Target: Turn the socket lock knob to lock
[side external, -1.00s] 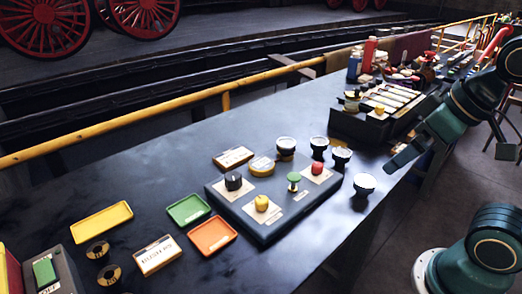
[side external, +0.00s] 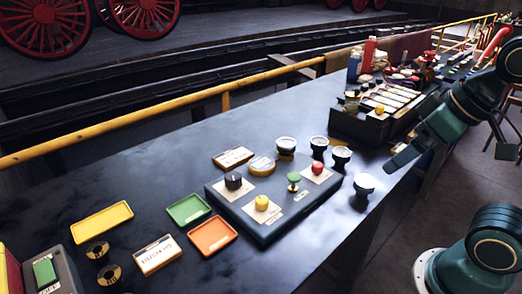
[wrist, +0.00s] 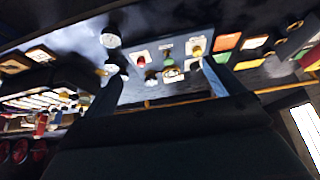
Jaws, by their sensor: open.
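A dark control panel (side external: 285,222) lies on the bench in the side view. It carries a black knob (side external: 233,181), a yellow knob (side external: 262,203), a green mushroom-shaped knob (side external: 294,178) and a red knob (side external: 317,168), some on pale plates. Their labels are too small to read, so I cannot tell which is the socket lock knob. My gripper (side external: 398,162) is right of the panel, apart from every knob. In the wrist view my gripper (wrist: 160,85) has its fingers spread with nothing held; the panel, with the red knob (wrist: 141,60) and yellow knob (wrist: 197,48), shows between them.
Several round pale-topped gauges (side external: 364,183) stand behind and right of the panel. Green (side external: 188,209), orange (side external: 212,235) and yellow (side external: 101,222) trays lie at left. A dark rack (side external: 365,122) with bottles behind stands at the back right. A yellow rail (side external: 110,125) runs behind the bench.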

